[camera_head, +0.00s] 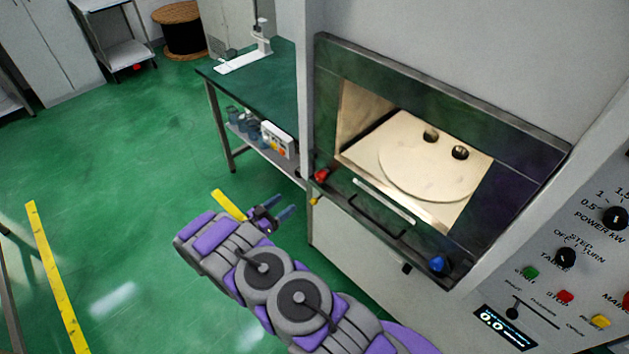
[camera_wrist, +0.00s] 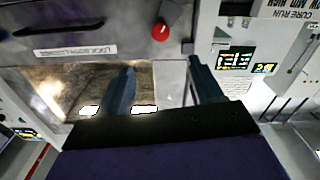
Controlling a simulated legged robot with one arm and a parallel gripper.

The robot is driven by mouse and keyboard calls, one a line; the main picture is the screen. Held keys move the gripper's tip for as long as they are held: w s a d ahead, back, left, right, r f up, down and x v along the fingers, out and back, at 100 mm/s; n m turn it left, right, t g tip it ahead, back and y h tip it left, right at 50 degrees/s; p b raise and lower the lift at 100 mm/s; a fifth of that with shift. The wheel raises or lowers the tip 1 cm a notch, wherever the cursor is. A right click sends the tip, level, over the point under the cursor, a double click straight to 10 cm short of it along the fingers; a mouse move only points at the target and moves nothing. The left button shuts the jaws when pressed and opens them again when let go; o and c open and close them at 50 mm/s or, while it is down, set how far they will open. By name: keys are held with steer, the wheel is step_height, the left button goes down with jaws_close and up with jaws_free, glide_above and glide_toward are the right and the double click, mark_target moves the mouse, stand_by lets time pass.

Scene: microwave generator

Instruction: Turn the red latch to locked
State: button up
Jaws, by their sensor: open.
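The red latch (camera_head: 321,175) is a small round knob at the lower left corner of the microwave front (camera_head: 440,80). It also shows in the wrist view (camera_wrist: 160,31), just beyond the gap between my fingers. Whether it stands locked or unlocked cannot be told. A blue latch (camera_head: 437,264) sits at the lower right corner of the same front. My gripper (camera_head: 284,207) is open and empty, left of and below the red latch in the head view. In the wrist view its two fingers (camera_wrist: 160,67) are spread and apart from the latch.
A dark handle bar (camera_head: 375,217) and a label strip reading "lock both latches" (camera_wrist: 75,51) are on the front. A control panel (camera_head: 560,290) stands at right. A green-topped bench (camera_head: 275,95) stands behind. Green floor (camera_head: 120,180) at left is mostly clear.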

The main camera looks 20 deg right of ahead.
mark_target(318, 178)
steer(key=b+x, duration=0.2)
steer(key=x, duration=1.4)
steer(key=shift+w+d+f, duration=0.1)
steer(key=shift+w+d, duration=0.05)
steer(key=shift+d, duration=0.15)
steer(key=shift+a, duration=0.1)
steer(key=c, duration=1.1)
